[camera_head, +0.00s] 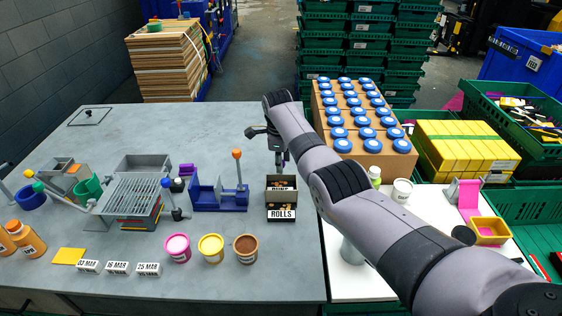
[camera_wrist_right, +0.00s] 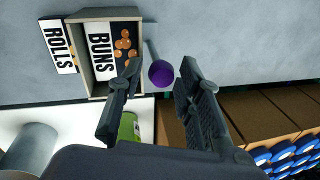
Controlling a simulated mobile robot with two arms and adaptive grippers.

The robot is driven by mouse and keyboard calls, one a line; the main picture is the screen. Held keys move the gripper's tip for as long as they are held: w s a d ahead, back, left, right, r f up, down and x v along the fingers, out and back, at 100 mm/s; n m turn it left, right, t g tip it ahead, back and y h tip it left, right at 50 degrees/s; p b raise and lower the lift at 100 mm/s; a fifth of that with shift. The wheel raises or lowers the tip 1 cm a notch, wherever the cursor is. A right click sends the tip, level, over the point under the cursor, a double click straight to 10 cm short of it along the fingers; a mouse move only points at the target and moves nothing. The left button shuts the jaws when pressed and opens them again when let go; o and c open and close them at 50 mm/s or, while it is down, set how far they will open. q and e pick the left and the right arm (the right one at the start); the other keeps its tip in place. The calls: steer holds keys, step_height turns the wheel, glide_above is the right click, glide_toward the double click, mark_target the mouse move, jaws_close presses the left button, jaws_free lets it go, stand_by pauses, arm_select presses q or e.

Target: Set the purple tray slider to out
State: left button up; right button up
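The tray holder (camera_head: 282,187), labelled BUNS and ROLLS, stands near the right end of the grey table. Its box also shows at upper left in the right wrist view (camera_wrist_right: 98,92). A purple round knob (camera_wrist_right: 161,73), which I take for the tray slider's handle, shows beside the box on a thin rod. My right gripper (camera_wrist_right: 158,80) is open, with the knob between its fingertips in the picture and gaps on both sides. I cannot tell how deep the knob sits. In the head view the right gripper (camera_head: 272,143) is above and behind the tray holder. My left gripper is out of view.
A blue lever fixture (camera_head: 219,198) and a grey grated stand (camera_head: 130,200) are left of the tray holder. Pink, yellow and brown tubs (camera_head: 211,248) line the front. A cardboard case with blue lids (camera_head: 361,148) stands right of my arm. The table's back middle is clear.

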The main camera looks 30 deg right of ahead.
steer(key=shift+o, duration=0.7)
steer(key=shift+r, duration=0.3)
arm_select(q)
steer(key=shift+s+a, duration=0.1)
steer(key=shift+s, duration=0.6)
arm_select(e)
step_height(320, 180, up, 11)
steer(key=s+a, duration=0.1)
steer(key=shift+s+a, duration=0.2)
steer(key=shift+s, duration=0.2)
steer(key=shift+r, duration=0.1)
